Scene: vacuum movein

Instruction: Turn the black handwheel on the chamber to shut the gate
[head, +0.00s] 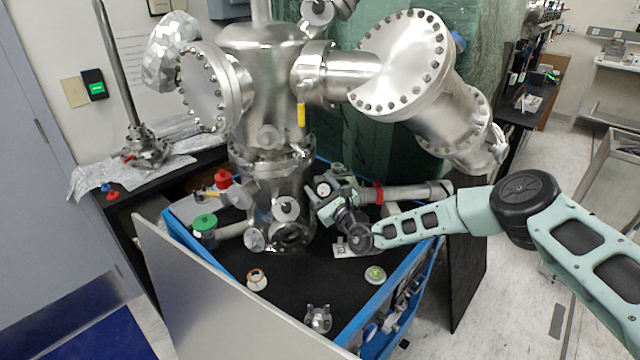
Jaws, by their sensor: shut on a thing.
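My arm comes in from the right, and my gripper (325,203) points up and left at this valve. The gripper is small in view and its jaws are shut at the dark handwheel there. The handwheel is small and largely covered by the gripper, so its outline and angle cannot be made out. The gate itself is not visible.
The black cart top (300,285) holds an orange-and-white fitting (257,280), a green-and-white round part (375,275) and a metal part (318,318). A grey panel (215,290) stands along the cart's front left. A large flanged steel arm (400,65) overhangs the valve.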

